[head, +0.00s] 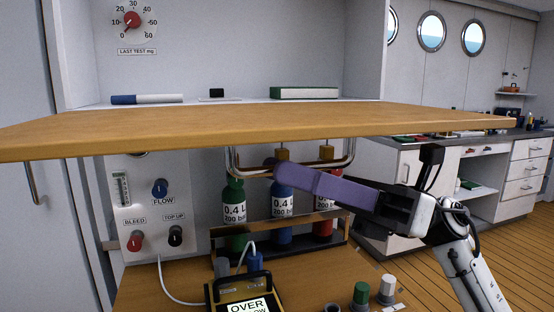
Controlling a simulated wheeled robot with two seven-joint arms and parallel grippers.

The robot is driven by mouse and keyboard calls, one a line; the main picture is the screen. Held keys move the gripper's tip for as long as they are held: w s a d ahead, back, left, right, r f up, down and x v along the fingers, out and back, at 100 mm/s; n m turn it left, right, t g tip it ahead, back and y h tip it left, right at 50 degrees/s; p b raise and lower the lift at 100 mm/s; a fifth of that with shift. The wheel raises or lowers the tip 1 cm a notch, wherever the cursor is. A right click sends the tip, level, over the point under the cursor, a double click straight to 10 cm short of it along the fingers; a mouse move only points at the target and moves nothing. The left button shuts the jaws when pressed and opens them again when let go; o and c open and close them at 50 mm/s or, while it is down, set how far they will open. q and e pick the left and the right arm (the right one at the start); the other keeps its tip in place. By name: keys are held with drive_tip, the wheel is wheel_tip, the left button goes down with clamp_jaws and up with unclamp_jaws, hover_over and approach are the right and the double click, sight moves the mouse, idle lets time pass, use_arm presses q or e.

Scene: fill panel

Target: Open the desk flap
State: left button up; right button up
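The desk flap (250,124) appears as a wide wooden board across the view, about level, with its front edge towards me. A curved metal bar (232,163) shows just below its front edge; I cannot tell whether it is fixed to the flap. My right gripper (290,179) is below the flap, its purple fingers pointing left, close to the bar and in front of the bottles. The fingers overlap from this side, so their gap is hidden, and contact with the bar is unclear. My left gripper is out of view.
Behind the flap, a shelf holds a marker (147,99) and a green-and-white block (304,93). Below stand green (233,205), blue (281,208) and red bottles, a knob panel (152,215) and a yellow-edged meter (243,304). Cabinets (398,190) stand at right.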

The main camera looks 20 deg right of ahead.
drive_tip(key=shift+x, duration=1.2)
clamp_jaws()
